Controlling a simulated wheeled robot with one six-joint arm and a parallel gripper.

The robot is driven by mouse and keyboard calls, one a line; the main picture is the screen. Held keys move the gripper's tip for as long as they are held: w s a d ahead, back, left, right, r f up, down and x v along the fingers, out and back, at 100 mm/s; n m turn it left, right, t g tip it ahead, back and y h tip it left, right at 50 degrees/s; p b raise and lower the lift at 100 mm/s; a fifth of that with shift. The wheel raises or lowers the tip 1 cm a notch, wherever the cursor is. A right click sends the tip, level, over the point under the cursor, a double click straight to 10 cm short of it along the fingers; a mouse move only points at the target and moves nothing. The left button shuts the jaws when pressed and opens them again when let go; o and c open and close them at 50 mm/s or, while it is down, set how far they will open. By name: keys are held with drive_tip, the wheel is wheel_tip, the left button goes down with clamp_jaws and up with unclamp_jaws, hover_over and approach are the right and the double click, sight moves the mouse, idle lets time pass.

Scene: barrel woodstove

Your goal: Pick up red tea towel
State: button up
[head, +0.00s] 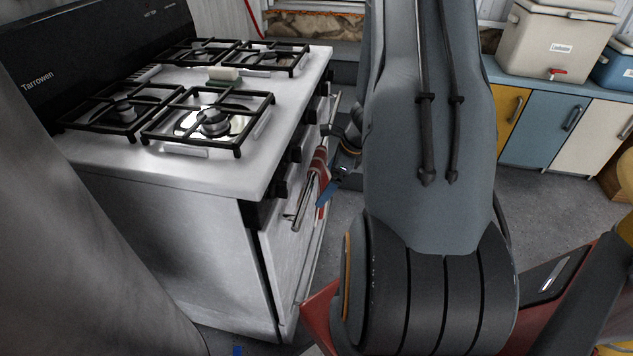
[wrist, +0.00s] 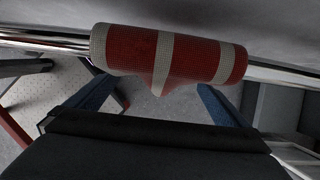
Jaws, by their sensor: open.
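The red tea towel (wrist: 190,57) with pale grey stripes hangs folded over the oven's metal handle bar (wrist: 267,74). In the head view the towel (head: 317,168) shows on the front of the white stove, partly hidden by my gripper. My gripper (head: 333,183) is open right at the towel. In the wrist view its two blue fingers (wrist: 154,90) stand apart, one near each end of the towel, with the lower towel fold between them. I cannot tell whether either finger touches the cloth.
The white stove (head: 170,225) has several black burner grates on top, with a small pale block (head: 224,73) among them. A cabinet row (head: 550,125) bearing a beige cooler (head: 556,45) stands at the back right.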

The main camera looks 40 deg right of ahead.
drive_tip(key=x, duration=0.4)
drive_tip(key=shift+f, duration=0.1)
drive_tip(key=shift+c, duration=0.3)
drive_tip(key=c, duration=0.8)
drive_tip(key=shift+c, duration=0.2)
